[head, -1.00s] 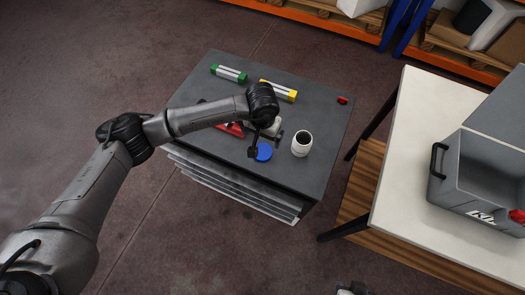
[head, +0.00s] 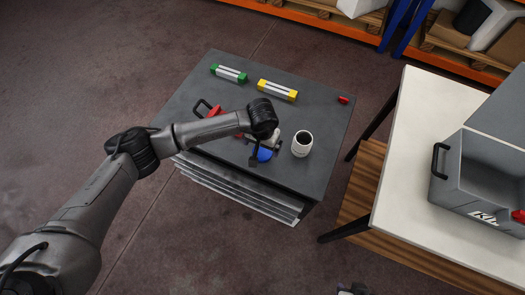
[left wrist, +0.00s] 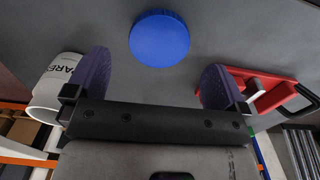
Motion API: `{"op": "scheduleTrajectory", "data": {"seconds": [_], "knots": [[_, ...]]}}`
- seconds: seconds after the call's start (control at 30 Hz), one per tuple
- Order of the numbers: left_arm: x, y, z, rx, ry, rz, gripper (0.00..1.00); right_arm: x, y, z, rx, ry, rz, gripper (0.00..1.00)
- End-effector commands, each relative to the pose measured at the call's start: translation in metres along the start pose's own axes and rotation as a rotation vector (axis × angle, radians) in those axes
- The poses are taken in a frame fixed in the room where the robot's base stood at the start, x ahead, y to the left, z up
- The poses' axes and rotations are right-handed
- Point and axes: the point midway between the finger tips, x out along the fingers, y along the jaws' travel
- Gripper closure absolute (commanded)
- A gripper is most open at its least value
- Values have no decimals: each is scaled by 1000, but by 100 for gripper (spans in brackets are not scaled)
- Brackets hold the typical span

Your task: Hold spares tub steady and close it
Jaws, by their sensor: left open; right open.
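The white spares tub (head: 302,145) stands upright and open-topped on the grey cabinet top. In the left wrist view the tub (left wrist: 52,90) is partly behind a finger, with part of its lettering showing. The blue lid (head: 264,155) lies on the cabinet left of the tub, apart from it. It also shows round and whole in the left wrist view (left wrist: 160,38). My left gripper (head: 267,148) is open and empty above the lid, its fingers (left wrist: 155,80) spread wide. Only a small part of my right gripper (head: 350,290) shows at the bottom edge.
A red-handled tool (head: 208,108) lies left of my left gripper. Green-ended (head: 229,74) and yellow-ended (head: 277,90) bars and a small red item (head: 343,100) lie farther back. A white table (head: 410,180) with a grey open case (head: 475,180) stands at right.

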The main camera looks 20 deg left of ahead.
Motion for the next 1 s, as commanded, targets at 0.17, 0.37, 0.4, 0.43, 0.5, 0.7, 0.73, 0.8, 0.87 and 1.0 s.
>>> {"op": "scheduleTrajectory", "data": {"seconds": [0.17,0.37,0.4,0.43,0.5,0.7,0.73,0.8,0.87,1.0], "knots": [[25,1,4,-1,-4,2,0,3,-1,1,2,0,-1,57],[43,1,3,-1,-1,1,0,6,-2,1,6,1,-4,57],[43,1,3,0,-1,1,0,6,-2,1,6,1,-5,57],[43,1,3,0,0,1,0,5,-2,1,7,1,-5,57],[43,1,3,0,0,1,0,5,-3,1,8,1,-6,57],[43,1,3,0,0,1,2,5,-3,1,10,2,-8,57],[43,0,3,0,0,1,5,5,-3,1,10,2,-8,57],[43,0,3,0,0,1,12,5,-3,1,10,2,-8,57],[43,0,3,0,0,1,17,5,-3,1,10,2,-8,57],[43,0,3,0,0,0,31,5,-3,1,10,2,-7,57]]}}
